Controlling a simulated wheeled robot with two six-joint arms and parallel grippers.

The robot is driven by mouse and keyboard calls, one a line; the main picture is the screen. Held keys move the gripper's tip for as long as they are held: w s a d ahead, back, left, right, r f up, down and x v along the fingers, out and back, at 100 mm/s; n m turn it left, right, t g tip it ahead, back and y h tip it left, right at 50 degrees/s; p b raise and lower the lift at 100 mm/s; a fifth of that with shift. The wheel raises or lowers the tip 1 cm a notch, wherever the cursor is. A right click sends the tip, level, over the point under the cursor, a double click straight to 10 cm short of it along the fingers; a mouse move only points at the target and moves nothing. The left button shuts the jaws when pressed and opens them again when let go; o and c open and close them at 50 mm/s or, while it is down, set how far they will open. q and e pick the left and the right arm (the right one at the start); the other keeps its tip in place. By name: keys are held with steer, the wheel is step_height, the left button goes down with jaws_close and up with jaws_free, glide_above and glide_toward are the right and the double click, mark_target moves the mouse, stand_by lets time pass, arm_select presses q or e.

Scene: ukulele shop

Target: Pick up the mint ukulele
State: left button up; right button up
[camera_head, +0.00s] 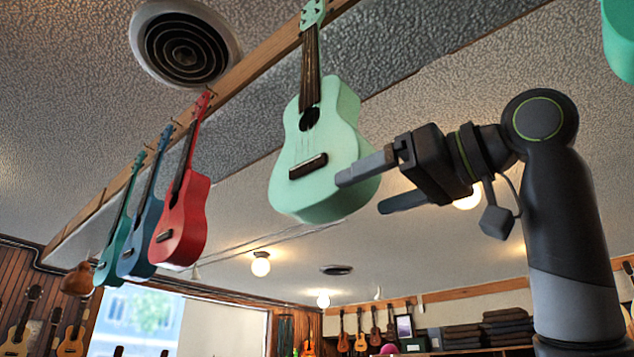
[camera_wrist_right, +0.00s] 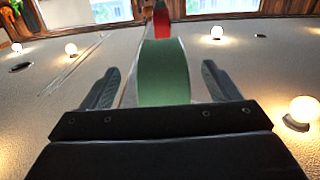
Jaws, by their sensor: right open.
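The mint ukulele (camera_head: 316,155) hangs by its head from a wooden rail under the ceiling, body down and slightly tilted. My right gripper (camera_head: 362,187) comes in from the right at the lower part of its body. One finger overlaps the body's front edge in the head view and the other is lower, near its underside. In the right wrist view the ukulele's green body (camera_wrist_right: 164,72) shows between the two spread fingers (camera_wrist_right: 160,85). The jaws are open; I cannot tell whether a finger touches it. My left gripper is out of view.
Red (camera_head: 182,215), blue (camera_head: 138,245) and teal (camera_head: 113,250) ukuleles hang from the same wooden rail (camera_head: 245,68) to the left. Another mint-coloured body (camera_head: 620,38) shows at the top right. The air below the mint ukulele is clear.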

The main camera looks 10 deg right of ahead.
mark_target(364, 186)
steer(key=shift+w+a+r+p, duration=0.65)
steer(key=shift+w+a+p, duration=0.3)
steer(key=shift+p, duration=0.3)
steer(key=shift+w+a+f+p, duration=0.1)
steer(key=shift+w+a+p, duration=0.25)
steer(key=shift+w, duration=0.2)
steer(key=shift+w+a+f, duration=0.1)
steer(key=shift+w+f, duration=0.05)
steer(key=shift+w, duration=0.1)
steer(key=shift+s, duration=0.25)
steer(key=c, duration=0.6)
steer(key=shift+w, duration=0.1)
steer(key=c, duration=1.2)
steer(key=shift+r, duration=0.25)
